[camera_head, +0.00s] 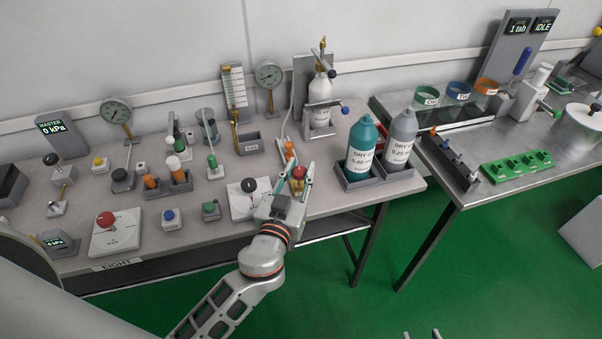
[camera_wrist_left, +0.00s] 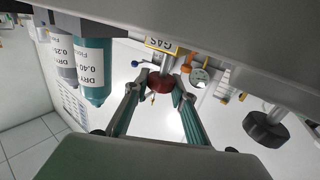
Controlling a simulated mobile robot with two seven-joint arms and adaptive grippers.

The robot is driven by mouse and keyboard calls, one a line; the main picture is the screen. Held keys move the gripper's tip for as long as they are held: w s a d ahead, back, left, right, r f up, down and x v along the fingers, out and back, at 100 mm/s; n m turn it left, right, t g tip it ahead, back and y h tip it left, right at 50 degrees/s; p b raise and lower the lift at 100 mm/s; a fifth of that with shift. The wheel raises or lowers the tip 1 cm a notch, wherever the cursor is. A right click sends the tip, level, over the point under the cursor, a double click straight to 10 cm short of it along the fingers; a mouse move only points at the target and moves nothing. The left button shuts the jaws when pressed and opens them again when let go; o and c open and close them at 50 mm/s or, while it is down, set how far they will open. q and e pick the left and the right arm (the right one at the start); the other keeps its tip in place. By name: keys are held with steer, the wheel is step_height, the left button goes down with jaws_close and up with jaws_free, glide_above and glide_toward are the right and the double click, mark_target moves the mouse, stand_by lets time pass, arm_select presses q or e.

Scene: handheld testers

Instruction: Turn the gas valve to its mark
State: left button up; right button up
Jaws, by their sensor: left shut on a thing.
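The gas valve has a dark red knob (camera_head: 298,173), beside a yellow part on the left table. In the left wrist view the red knob (camera_wrist_left: 160,82) is between the fingertips, under a yellow GAS label (camera_wrist_left: 161,44). My left gripper (camera_head: 297,182) is shut on this knob, with one teal-lined finger on each side. The fingers also show in the left wrist view (camera_wrist_left: 156,86). I cannot make out the valve's mark. Only two small tips of my right gripper (camera_head: 421,335) show at the bottom edge of the head view, spread apart with nothing seen between them.
A white plate with a black knob (camera_head: 249,185) is just left of the gripper. An orange-topped part (camera_head: 289,150) is close behind. A gap separates this table from the right metal table (camera_head: 470,150).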

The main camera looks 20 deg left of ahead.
arm_select(q)
steer(key=shift+a+r+m+h+p, duration=0.1)
steer(key=shift+m+h+p, duration=0.55)
steer(key=shift+h, duration=0.45)
steer(key=shift+m+h, duration=0.35)
steer(key=shift+h, duration=0.15)
steer(key=shift+m+h+p, duration=0.3)
steer(key=shift+h, duration=0.2)
steer(key=o, duration=1.1)
steer(key=v, duration=1.2)
steer(key=shift+r, duration=0.1)
arm_select(e)
steer(key=shift+w+a+r, duration=0.1)
steer(key=shift+a+r, duration=0.15)
steer(key=shift+r, duration=0.6)
